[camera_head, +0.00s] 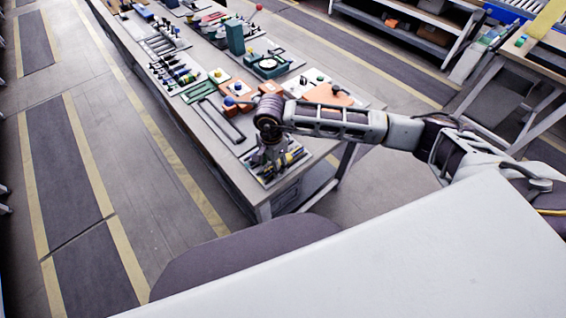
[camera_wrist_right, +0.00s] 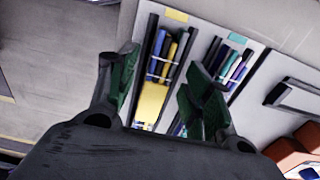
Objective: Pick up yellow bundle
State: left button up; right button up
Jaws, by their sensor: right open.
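The yellow bundle (camera_wrist_right: 152,103) lies in a narrow dark-edged slot in the right wrist view. It has a broad yellow part and blue, yellow and dark rods with pale bands. My right gripper (camera_wrist_right: 158,80) is open above it, with one green-padded finger on each side in the picture. I cannot tell whether the fingers touch it. In the head view my right gripper (camera_head: 266,156) points down over the tray at the bench's near end, and the bundle is too small to make out clearly. My left gripper is not in view.
A blue, green and purple bundle (camera_wrist_right: 236,70) lies in the neighbouring slot, partly behind the right finger. A grey tray with a handle (camera_wrist_right: 296,98) and orange blocks (camera_wrist_right: 290,158) are further right. The bench (camera_head: 185,100) holds many other tools; its left edge is close.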

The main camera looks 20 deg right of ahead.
jog(key=shift+f, duration=0.45)
jog(key=c, duration=0.9)
jog(key=shift+c, duration=0.7)
jog(key=shift+r, duration=0.8)
notch_tip(320, 180, up, 7)
jog(key=shift+f+b, duration=0.1)
jog(key=shift+b, duration=0.35)
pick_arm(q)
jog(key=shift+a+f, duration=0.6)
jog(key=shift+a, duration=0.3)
pick_arm(e)
jog(key=shift+r, duration=0.85)
